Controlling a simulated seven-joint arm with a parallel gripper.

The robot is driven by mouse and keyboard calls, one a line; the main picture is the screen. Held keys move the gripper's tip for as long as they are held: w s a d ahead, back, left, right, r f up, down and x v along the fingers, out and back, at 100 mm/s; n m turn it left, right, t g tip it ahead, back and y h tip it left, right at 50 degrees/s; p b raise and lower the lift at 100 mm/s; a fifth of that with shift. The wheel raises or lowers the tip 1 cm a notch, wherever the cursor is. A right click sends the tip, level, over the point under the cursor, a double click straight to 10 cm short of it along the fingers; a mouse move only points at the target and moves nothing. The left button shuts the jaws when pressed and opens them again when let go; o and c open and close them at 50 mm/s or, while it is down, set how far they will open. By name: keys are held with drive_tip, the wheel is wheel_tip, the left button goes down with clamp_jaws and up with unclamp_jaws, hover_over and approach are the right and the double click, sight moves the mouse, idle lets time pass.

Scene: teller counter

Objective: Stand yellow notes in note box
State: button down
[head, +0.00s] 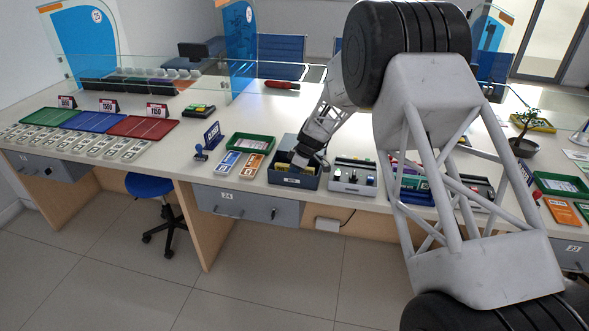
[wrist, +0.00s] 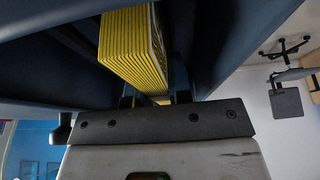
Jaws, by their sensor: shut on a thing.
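The note box (head: 291,181) is a dark blue-grey open box with a small label, standing on the counter in the head view. My gripper (head: 300,160) reaches down into it from above. In the wrist view my gripper (wrist: 155,100) is shut on the yellow notes (wrist: 133,45), a thick stack with its layered edges showing. The dark inner walls of the box (wrist: 235,45) rise on both sides of the stack. A bit of yellow shows inside the box in the head view. The lower end of the notes is hidden, so I cannot tell whether they touch the box floor.
A green tray (head: 250,143) and blue and orange note bundles (head: 238,164) lie left of the box. A blue stamp stand (head: 210,138) is farther left. The drawer front (head: 247,205) is below.

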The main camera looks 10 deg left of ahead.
drive_tip(key=c, duration=1)
unclamp_jaws()
drive_tip(key=shift+o, duration=0.2)
drive_tip(key=shift+r, duration=3.45)
